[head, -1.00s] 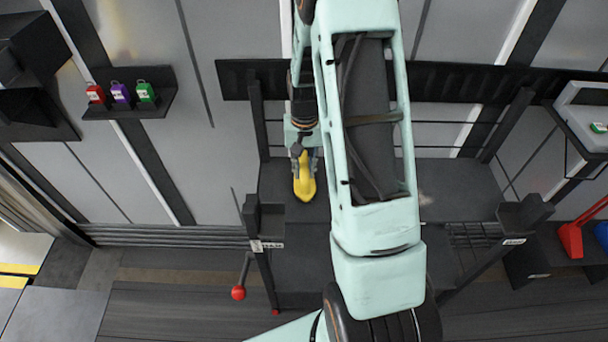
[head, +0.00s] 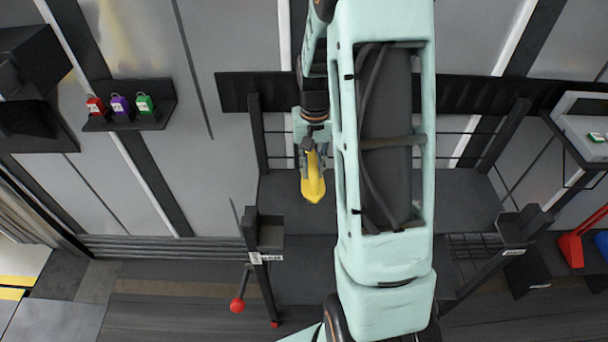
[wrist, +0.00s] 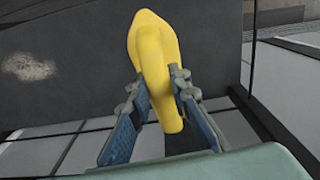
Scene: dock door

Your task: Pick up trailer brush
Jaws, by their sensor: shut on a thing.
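My gripper (head: 313,164) is shut on a long yellow object (head: 313,186), with a finger on each side. In the wrist view the yellow object (wrist: 152,52) stands between the blue-padded fingers (wrist: 160,95), its broad, tapered end pointing away from my gripper. I take it as the trailer brush, but no bristles show. In the head view it hangs in front of the dark bench (head: 290,212), tip down; contact with the bench is not visible there. My arm covers much of the bench's middle.
A small wall shelf (head: 160,115) at left holds red, purple and green padlocks. A red-knobbed lever (head: 237,304) stands at the bench's front left. A red tool (head: 570,248) and a blue one (head: 602,241) sit at far right. A pale scuff (wrist: 28,66) marks a dark surface.

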